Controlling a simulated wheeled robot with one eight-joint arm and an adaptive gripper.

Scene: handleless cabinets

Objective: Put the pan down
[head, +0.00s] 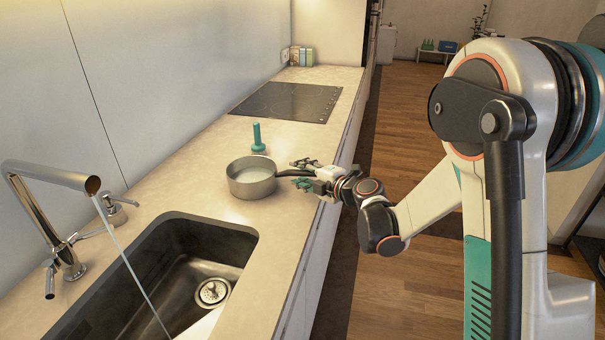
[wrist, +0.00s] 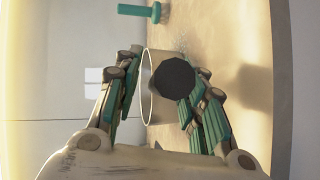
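The pan (head: 252,180) is a small grey metal pot on the light countertop (head: 195,172), beyond the sink. It looks upright and seems to rest on the counter; a small gap beneath cannot be ruled out. Its handle points right, towards my gripper (head: 308,176). In the wrist view the pan (wrist: 154,105) shows behind the dark round end of its handle (wrist: 173,78). The fingers of my gripper (wrist: 160,105) stand apart on both sides of the handle, with a clear gap on the left side. The handle is nearer the right finger; contact there is unclear.
A teal upright object (head: 258,140) stands just behind the pan. A black cooktop (head: 288,102) lies farther back, with small containers (head: 301,57) beyond. The sink (head: 185,270) is in front, with water running from the tap (head: 50,185). Counter between pan and sink is clear.

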